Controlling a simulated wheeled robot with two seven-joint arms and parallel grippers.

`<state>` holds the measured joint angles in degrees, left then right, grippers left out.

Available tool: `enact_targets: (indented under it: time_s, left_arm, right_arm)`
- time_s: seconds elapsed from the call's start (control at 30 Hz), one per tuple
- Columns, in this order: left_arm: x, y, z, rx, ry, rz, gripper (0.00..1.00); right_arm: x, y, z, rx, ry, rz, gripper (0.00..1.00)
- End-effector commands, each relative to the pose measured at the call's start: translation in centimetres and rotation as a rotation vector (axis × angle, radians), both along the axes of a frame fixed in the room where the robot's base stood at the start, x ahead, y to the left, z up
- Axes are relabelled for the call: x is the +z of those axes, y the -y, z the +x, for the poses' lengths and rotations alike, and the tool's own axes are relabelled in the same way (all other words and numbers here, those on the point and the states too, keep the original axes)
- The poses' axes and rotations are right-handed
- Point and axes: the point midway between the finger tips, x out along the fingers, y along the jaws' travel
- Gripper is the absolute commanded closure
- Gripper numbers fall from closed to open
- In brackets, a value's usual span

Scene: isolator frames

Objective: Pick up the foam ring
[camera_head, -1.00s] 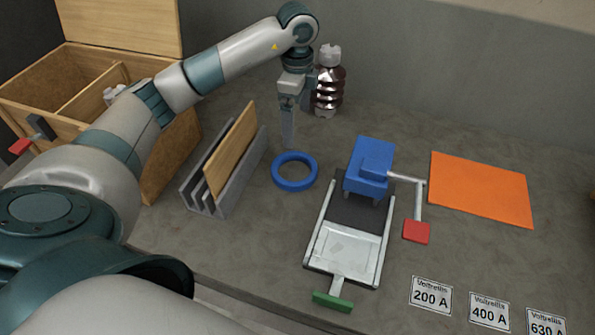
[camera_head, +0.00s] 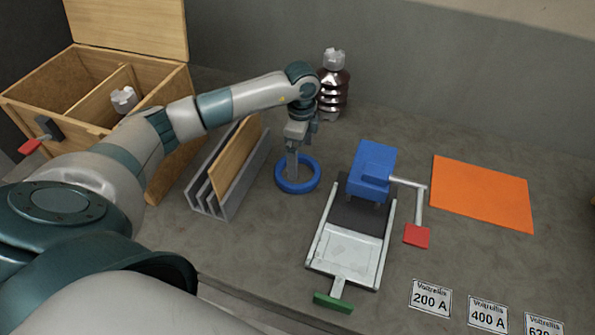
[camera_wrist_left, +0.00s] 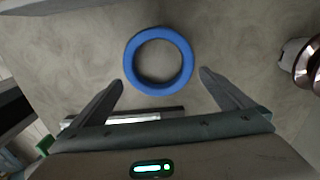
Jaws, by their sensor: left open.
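The foam ring (camera_head: 297,187) is a blue ring lying flat on the grey tabletop, between the slotted rack and the blue device. My left gripper (camera_head: 292,172) points down just above the ring in the head view, and its fingers hide part of the ring's far side. In the left wrist view the ring (camera_wrist_left: 158,60) lies beyond the fingertips, centred between them, with bare table inside it. The left gripper (camera_wrist_left: 161,77) is open and empty, its two fingers spread wider than the ring. My right gripper is not in view.
A grey slotted rack (camera_head: 245,187) with a wooden board stands left of the ring. A blue device (camera_head: 371,170) with a sliding tray is at right. A brown ribbed insulator (camera_head: 334,92) stands behind. An orange mat (camera_head: 482,193) lies far right. A wooden box (camera_head: 150,77) is at left.

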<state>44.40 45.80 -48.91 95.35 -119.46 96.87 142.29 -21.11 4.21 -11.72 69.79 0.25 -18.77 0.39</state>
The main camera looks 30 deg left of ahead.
Motion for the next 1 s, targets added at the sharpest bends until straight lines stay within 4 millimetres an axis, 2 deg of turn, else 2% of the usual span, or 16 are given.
enact_targets:
  time_s: [0.53,1.0]
  left_arm:
    - [-1.0,-0.1,-0.1,0.0,0.0,0.001,0.0]
    - [-5.7,-0.8,-0.5,0.0,-0.001,0.001,0.0]
  right_arm:
    - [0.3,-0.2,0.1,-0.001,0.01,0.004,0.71]
    - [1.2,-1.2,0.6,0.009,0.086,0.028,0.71]
